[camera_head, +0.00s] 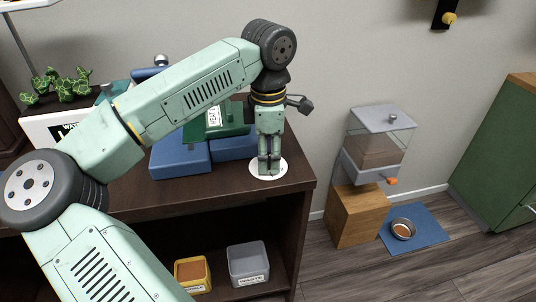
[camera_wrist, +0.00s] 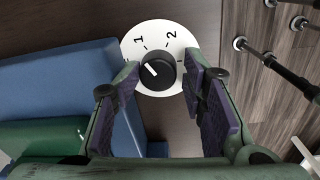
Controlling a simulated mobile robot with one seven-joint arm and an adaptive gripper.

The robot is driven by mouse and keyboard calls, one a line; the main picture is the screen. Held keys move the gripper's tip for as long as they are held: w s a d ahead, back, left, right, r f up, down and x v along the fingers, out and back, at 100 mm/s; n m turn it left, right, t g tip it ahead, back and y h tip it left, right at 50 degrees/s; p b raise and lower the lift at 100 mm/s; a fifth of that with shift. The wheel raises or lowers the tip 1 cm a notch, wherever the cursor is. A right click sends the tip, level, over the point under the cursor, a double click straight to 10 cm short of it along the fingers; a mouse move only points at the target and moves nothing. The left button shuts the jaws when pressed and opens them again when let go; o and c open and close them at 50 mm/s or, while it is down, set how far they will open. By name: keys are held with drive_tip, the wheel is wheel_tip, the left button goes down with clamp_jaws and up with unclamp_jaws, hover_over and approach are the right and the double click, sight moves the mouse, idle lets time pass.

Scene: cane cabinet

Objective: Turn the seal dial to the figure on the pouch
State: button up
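The seal dial is a black knob (camera_wrist: 159,74) with a white pointer line, on a white disc (camera_wrist: 134,52). The figures 1 and 2 show on the disc; the pointer points up and left, left of the 1. Other figures are hidden or out of view. In the head view the white disc (camera_head: 283,164) lies at the dark cabinet's right end. My gripper (camera_head: 269,168) points down over it. In the wrist view my gripper (camera_wrist: 162,84) is open, with fingers apart either side of the knob; contact is unclear. A green labelled item (camera_head: 234,128), possibly the pouch, lies on blue blocks; its label is unreadable.
Blue blocks (camera_head: 180,158) stand left of the dial on the dark cabinet (camera_head: 140,203). An orange-filled bin (camera_head: 192,275) and a grey bin (camera_head: 248,264) sit on the shelf below. A feeder (camera_head: 375,145) stands on a wooden block to the right.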

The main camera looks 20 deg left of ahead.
drive_tip(key=r, duration=0.7)
drive_tip(key=shift+s+d+r, duration=0.1)
drive_tip(key=shift+s+r, duration=0.1)
drive_tip(key=shift+r, duration=0.1)
